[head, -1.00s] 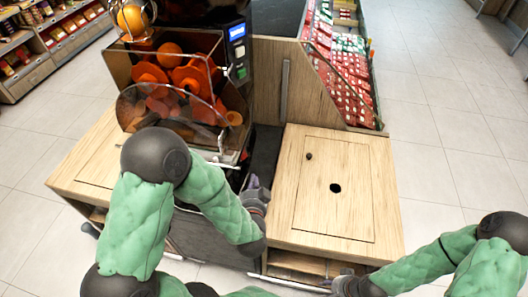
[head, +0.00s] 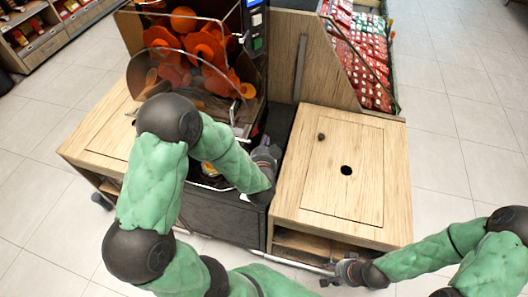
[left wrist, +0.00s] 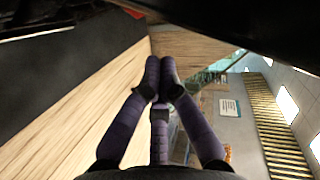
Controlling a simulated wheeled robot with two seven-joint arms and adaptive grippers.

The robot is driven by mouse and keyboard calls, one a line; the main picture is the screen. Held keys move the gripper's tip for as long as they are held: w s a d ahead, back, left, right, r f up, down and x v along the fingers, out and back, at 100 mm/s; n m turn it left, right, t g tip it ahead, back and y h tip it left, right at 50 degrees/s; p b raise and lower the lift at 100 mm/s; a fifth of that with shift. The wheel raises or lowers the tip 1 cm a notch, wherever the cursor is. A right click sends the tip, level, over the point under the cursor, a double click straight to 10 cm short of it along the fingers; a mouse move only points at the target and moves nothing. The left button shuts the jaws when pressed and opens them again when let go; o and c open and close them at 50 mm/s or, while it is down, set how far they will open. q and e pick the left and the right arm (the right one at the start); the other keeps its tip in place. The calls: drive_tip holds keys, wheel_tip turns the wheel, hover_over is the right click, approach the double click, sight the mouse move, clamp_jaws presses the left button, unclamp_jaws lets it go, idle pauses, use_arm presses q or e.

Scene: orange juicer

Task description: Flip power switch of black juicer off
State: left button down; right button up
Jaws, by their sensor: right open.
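The black juicer (head: 258,66) stands at the upper left of the head view, its top cut off by the frame. My left gripper (head: 267,153) is below the panel, beside the juicer's front right, apart from the green part. In the left wrist view its fingers (left wrist: 160,66) meet at the tips with nothing visible between them. My right gripper (head: 345,271) is open and low, by the counter's front edge.
Open floor lies to the right.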

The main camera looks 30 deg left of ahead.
use_arm(q)
drive_tip(key=shift+w+a+f+b, duration=0.25)
drive_tip(key=shift+w+a+f, duration=0.15)
drive_tip(key=shift+a, duration=0.3)
drive_tip(key=shift+w+a+f+b, duration=0.3)
drive_tip(key=shift+w+a, duration=0.1)
drive_tip(key=shift+a, duration=0.3)
drive_tip(key=shift+w+a+f+b, duration=0.3)
drive_tip(key=shift+w+a, duration=0.1)
drive_tip(key=shift+a, duration=0.3)
